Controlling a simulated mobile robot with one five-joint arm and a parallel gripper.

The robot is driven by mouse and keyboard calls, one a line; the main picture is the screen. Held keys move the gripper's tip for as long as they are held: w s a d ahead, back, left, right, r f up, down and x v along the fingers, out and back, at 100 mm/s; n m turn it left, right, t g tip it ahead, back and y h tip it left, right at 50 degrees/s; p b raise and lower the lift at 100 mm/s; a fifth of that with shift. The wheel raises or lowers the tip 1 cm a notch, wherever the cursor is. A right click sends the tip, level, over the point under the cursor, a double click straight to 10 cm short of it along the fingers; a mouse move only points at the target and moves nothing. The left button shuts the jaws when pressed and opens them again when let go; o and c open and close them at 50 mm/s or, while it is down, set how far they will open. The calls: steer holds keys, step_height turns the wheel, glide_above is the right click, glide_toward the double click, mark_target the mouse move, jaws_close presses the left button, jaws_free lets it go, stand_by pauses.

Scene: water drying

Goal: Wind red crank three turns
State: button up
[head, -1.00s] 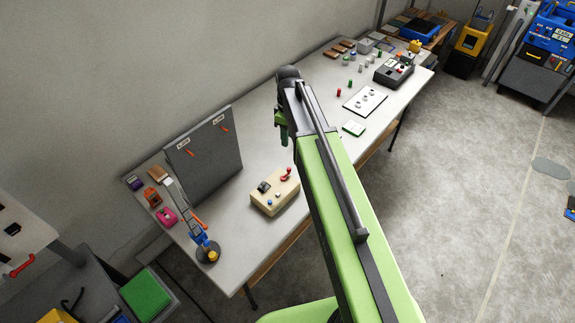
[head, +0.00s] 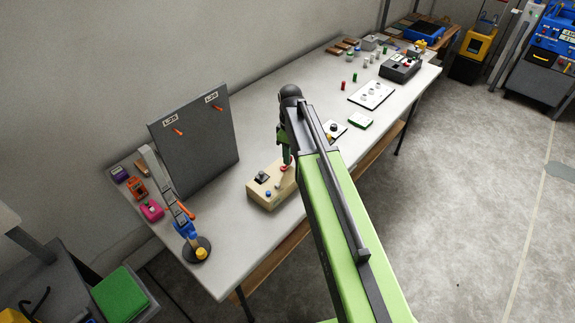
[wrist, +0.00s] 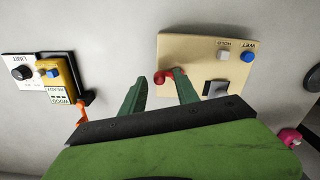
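A beige box (head: 262,196) stands on the table's front half, with the red crank (head: 284,168) at its right end. My gripper (head: 287,160) is just above the crank in the head view. In the wrist view my gripper (wrist: 160,79) is open, its two green fingers well apart. Whether a finger touches the crank, I cannot tell. The box (wrist: 205,48) also bears a blue button (wrist: 247,56), a pale button (wrist: 223,56) and a dark switch (wrist: 215,88).
A grey upright panel (head: 190,140) stands left of the box. In the wrist view a yellow unit (wrist: 55,80) with an orange handle (wrist: 82,115) lies left.

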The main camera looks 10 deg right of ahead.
mark_target(290, 175)
steer(key=shift+f, duration=0.25)
jaws_close()
steer(key=shift+a, duration=0.4)
steer(key=shift+s+d+m, duration=0.1)
steer(key=shift+d+m, duration=0.2)
steer(key=shift+d, duration=0.15)
steer(key=m, duration=0.1)
steer(key=s+m, duration=0.1)
steer(key=m, duration=0.1)
steer(key=shift+d, duration=0.2)
steer(key=m, duration=0.2)
steer(key=s+m, duration=0.1)
steer(key=m, duration=0.4)
steer(key=s+m, duration=0.1)
steer(key=shift+a+m, duration=0.3)
steer(key=m, duration=0.3)
steer(key=s+m, duration=0.1)
steer(key=shift+a+m, duration=0.3)
steer(key=shift+a, duration=0.1)
